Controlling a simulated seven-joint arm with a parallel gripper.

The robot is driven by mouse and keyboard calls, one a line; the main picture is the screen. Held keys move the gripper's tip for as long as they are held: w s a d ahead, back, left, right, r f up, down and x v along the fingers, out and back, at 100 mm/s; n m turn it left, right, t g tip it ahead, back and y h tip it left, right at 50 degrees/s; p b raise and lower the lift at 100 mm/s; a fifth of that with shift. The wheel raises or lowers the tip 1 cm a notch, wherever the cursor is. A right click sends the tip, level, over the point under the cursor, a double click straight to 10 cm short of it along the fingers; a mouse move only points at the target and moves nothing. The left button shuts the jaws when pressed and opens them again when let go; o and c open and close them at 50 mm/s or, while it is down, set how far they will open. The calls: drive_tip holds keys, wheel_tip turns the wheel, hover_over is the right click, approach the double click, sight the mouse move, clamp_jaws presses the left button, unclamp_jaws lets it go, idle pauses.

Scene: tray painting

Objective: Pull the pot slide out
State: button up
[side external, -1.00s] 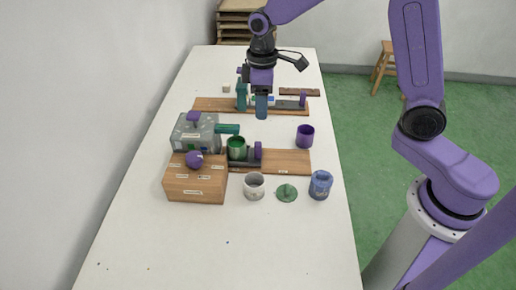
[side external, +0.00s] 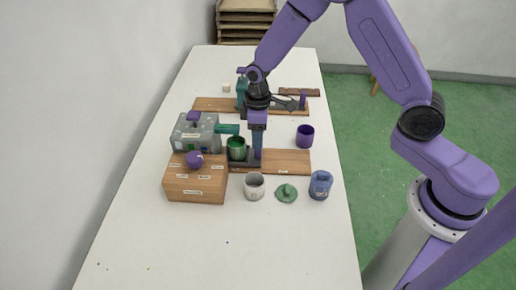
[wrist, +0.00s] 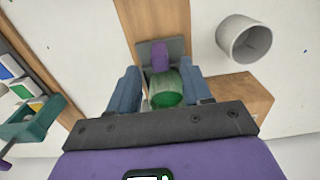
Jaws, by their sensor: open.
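The pot slide shows as a dark plate with an upright purple handle (wrist: 159,58) in the wrist view. In the side view its dark base (side external: 246,166) sits at the left part of a wooden board (side external: 288,162), beside the wooden box. A green pot (side external: 237,150) stands on the left side of the handle; it also shows in the wrist view (wrist: 167,92). My gripper (side external: 257,156) is open and lowered at the handle, which it mostly hides in the side view. In the wrist view its blue fingers (wrist: 160,70) stand on either side of the handle and pot.
A wooden box (side external: 196,186) with a purple knob and a grey box (side external: 190,138) stand left of the slide. A white cup (side external: 254,185), green lid (side external: 286,193) and blue jar (side external: 320,184) stand in front. A purple cup (side external: 305,135) is behind the board. The board's right part is clear.

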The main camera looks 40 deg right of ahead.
drive_tip(key=shift+f, duration=2.9)
